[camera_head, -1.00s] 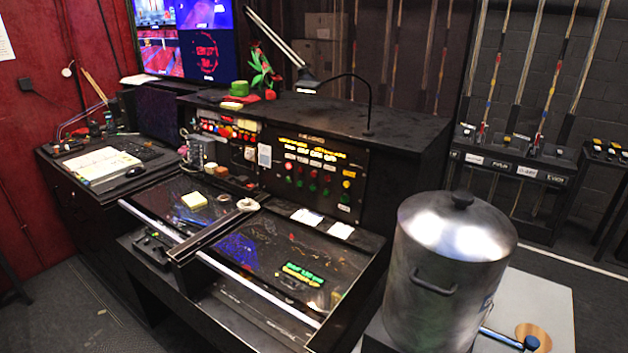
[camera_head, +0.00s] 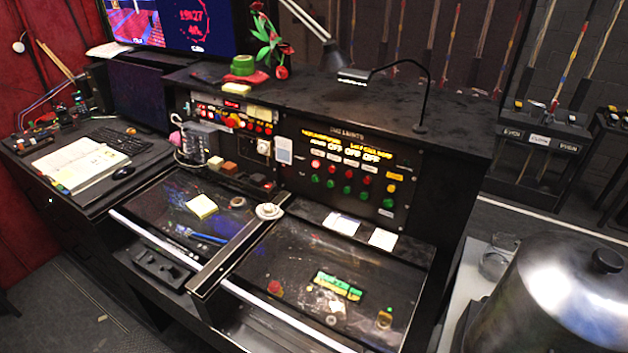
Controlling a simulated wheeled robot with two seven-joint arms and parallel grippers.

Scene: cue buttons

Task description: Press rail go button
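The black cue light panel (camera_head: 345,207) stands upright at the back of the desk, in the middle of the head view. It carries yellow lit text (camera_head: 345,149), a row of red buttons (camera_head: 348,173) and a row of green buttons (camera_head: 347,188) below them. At its right side is a separate column with a yellow button (camera_head: 392,188) and a green button (camera_head: 389,204). The small labels are too blurred to read, so I cannot tell which button is the rail go button. Neither of my grippers is in view.
A metal pot (camera_head: 565,300) stands at the lower right. The black desk top (camera_head: 290,245) in front of the panel holds papers (camera_head: 342,223) and a green and yellow block (camera_head: 338,286). A lamp (camera_head: 352,77) leans above the panel. Grey floor lies at the lower left.

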